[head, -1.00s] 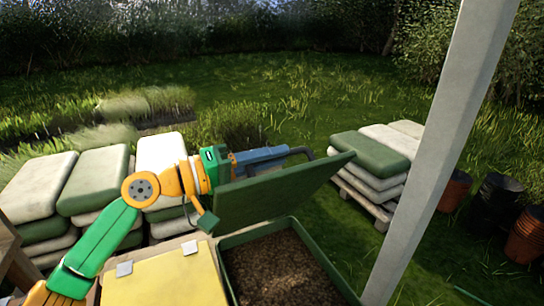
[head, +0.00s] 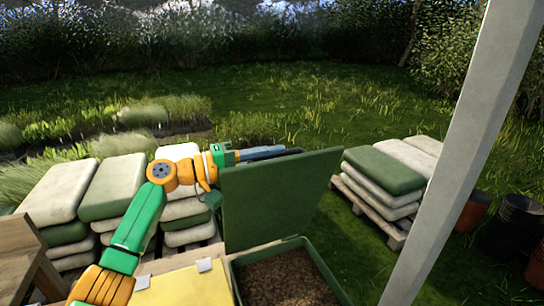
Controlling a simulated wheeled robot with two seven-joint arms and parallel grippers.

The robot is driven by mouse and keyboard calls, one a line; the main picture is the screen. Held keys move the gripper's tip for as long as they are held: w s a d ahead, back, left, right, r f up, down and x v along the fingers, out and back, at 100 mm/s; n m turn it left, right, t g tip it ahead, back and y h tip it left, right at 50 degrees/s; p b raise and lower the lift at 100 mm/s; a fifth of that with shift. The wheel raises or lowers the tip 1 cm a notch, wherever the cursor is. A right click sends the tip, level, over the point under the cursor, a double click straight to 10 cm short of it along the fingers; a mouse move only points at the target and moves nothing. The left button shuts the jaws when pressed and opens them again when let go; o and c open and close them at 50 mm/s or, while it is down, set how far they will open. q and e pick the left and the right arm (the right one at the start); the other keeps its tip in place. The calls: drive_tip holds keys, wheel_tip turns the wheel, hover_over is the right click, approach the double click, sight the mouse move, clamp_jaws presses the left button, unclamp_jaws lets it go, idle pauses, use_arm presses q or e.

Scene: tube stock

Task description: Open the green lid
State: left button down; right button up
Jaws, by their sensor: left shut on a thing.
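The green lid (head: 275,200) stands raised and nearly upright at the back of a green-rimmed bin (head: 322,270). Brown loose material (head: 285,278) shows in the open bin. My left gripper (head: 290,151) is at the lid's top edge, partly hidden behind it. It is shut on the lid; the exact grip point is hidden. My left arm reaches in from the lower left. My right gripper is not in view.
A shut yellow lid (head: 185,286) with pale hinges lies left of the open bin. A pale post (head: 460,150) stands at the right. Stacked sacks (head: 385,170) sit on a pallet behind, with more sacks (head: 115,188) at the left. Dark pots (head: 515,225) stand far right.

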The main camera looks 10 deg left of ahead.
use_arm(q)
drive_tip(key=c, duration=0.8)
unclamp_jaws()
drive_tip(key=shift+d, duration=0.1)
drive_tip(key=shift+c, duration=0.2)
drive_tip(key=b+v, duration=0.3)
drive_tip(key=v, duration=0.4)
drive_tip(key=shift+b, duration=0.3)
